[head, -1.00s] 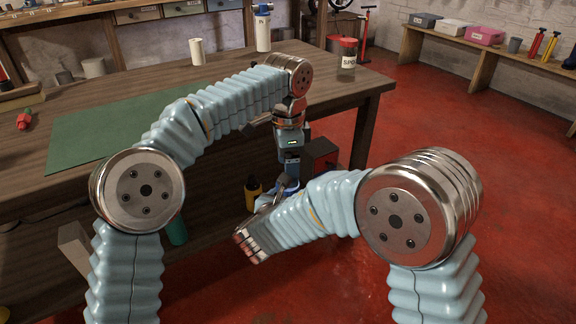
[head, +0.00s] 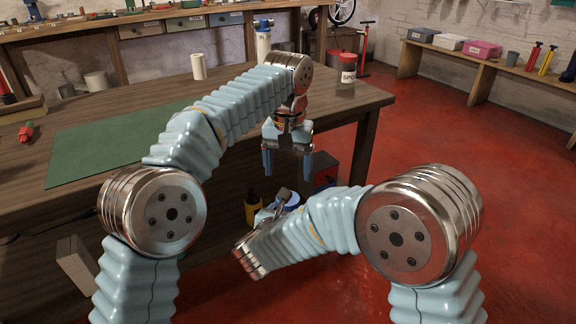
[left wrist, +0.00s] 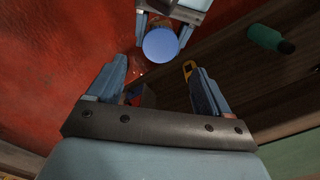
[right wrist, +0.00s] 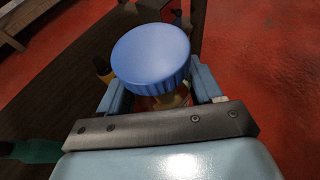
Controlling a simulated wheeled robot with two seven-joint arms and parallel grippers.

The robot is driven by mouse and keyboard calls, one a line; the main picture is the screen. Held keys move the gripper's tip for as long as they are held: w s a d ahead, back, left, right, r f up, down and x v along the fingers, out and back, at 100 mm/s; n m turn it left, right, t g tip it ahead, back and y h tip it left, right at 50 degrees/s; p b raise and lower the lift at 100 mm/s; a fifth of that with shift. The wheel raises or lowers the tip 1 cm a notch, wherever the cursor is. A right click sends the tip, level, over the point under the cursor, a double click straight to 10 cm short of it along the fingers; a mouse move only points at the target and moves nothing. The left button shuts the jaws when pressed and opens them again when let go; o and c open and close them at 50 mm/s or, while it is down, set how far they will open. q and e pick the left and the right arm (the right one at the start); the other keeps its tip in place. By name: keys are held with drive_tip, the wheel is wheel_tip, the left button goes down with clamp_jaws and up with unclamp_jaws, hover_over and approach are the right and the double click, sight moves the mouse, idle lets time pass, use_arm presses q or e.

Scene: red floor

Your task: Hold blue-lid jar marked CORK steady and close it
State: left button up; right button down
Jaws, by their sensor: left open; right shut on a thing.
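The jar's round blue lid (right wrist: 150,56) sits over a see-through body with tan contents, between the fingers of my right gripper (right wrist: 158,92), which is shut on the jar. The label is not readable, and I cannot tell how tightly the lid sits. In the left wrist view the lid (left wrist: 161,44) lies ahead, beyond and between the fingertips of my left gripper (left wrist: 155,72). In the head view my left gripper (head: 287,166) is open and empty, its fingers pointing down above the right hand, apart from the jar. There the jar is largely hidden by my right arm.
The wooden workbench (head: 345,107) with a green mat (head: 105,150) stands to the left and behind the hands. A red-lidded jar (head: 347,70) and a white cylinder (head: 198,66) stand on it. A yellow-and-black bottle (head: 252,207) is below, close to the right hand. Red floor is open at right.

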use_arm(q)
drive_tip(key=shift+f, duration=4)
drive_tip(key=c, duration=1.1)
drive_tip(key=o, duration=1.3)
drive_tip(key=shift+c, duration=0.2)
drive_tip(key=shift+r, duration=0.1)
wheel_tip(320, 180, up, 12)
